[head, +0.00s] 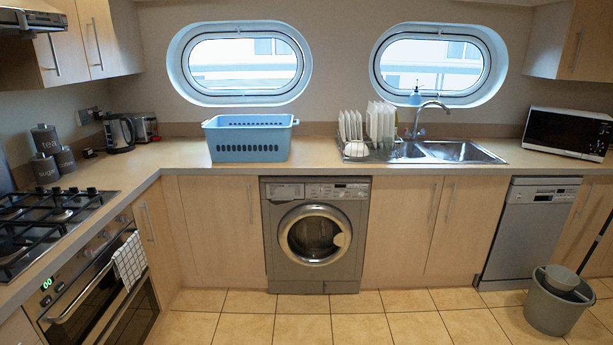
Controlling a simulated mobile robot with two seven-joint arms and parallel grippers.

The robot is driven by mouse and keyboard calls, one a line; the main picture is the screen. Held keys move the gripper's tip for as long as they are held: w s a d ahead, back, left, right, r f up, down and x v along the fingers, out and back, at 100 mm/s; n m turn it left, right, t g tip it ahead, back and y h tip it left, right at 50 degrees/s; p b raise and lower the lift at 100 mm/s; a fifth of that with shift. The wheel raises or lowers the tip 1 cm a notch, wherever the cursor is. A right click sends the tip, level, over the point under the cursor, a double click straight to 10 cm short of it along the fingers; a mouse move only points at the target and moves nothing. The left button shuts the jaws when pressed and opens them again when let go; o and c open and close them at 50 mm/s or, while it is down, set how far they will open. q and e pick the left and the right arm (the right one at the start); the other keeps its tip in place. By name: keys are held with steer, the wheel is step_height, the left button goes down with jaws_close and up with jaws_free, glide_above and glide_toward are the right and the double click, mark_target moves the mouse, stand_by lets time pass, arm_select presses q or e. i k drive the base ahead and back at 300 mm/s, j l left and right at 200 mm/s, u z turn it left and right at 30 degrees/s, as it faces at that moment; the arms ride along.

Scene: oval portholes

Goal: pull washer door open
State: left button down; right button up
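The washer (315,272) is a grey front-loading machine set under the counter in the middle of the head view. Its round door (315,235) has a silver ring around dark glass and looks shut. A control panel with a dial and buttons runs along the top of the washer. Neither of my grippers shows in the head view.
A blue basket (248,138) stands on the counter (190,154) above and left of the washer. Wooden cupboards flank the washer. A grey bucket (556,308) with a mop stands on the floor at right. The tiled floor (335,328) before the washer is clear.

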mark_target(342, 239)
steer(key=i, duration=1.45)
steer(key=i+j+z, duration=0.15)
steer(key=i+z, duration=0.3)
steer(key=i, duration=0.15)
steer(key=i+j+z, duration=0.4)
steer(key=i, duration=0.15)
steer(key=i+j+z, duration=0.85)
steer(key=j, duration=0.25)
steer(key=i, duration=0.1)
